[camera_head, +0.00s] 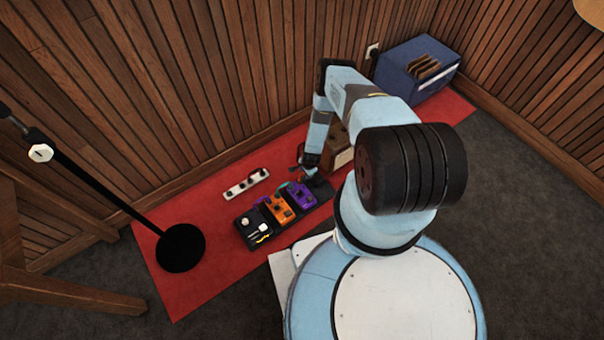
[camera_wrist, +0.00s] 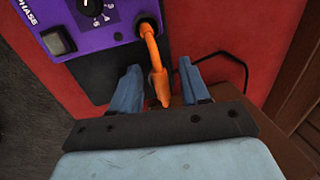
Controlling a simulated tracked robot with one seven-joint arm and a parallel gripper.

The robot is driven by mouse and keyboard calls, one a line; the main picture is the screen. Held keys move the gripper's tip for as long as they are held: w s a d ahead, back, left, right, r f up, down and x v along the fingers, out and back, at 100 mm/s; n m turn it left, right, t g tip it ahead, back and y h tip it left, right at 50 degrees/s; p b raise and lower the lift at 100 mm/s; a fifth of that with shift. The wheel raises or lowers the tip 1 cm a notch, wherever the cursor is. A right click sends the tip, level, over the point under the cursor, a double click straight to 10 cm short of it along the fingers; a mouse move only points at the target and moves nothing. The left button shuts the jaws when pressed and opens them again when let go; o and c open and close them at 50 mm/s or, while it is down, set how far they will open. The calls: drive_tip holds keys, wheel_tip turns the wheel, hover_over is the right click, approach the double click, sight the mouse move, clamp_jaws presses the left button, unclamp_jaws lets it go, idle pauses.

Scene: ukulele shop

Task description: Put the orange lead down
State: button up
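The orange lead (camera_wrist: 151,50) comes out of the edge of the purple pedal (camera_wrist: 95,22) in the wrist view and bends down between my fingers. Its thicker orange end (camera_wrist: 162,90) lies between them, with a narrow gap showing on each side. My gripper (camera_wrist: 158,76) is open around the lead. In the head view my gripper (camera_head: 309,174) is low at the right end of the black pedalboard (camera_head: 262,237), beside the purple pedal (camera_head: 301,196). The lead is too small to make out clearly there.
An orange pedal (camera_head: 279,208) sits on the pedalboard, left of the purple one. A white power strip (camera_head: 246,184) lies behind on the red mat (camera_head: 205,270). A small amp (camera_head: 338,150) stands close by my gripper.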

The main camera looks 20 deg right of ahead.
drive_tip(key=shift+r, duration=0.1)
wheel_tip(320, 180, up, 12)
drive_tip(key=s, duration=0.2)
drive_tip(key=shift+d+f, duration=0.2)
drive_tip(key=shift+d, duration=0.15)
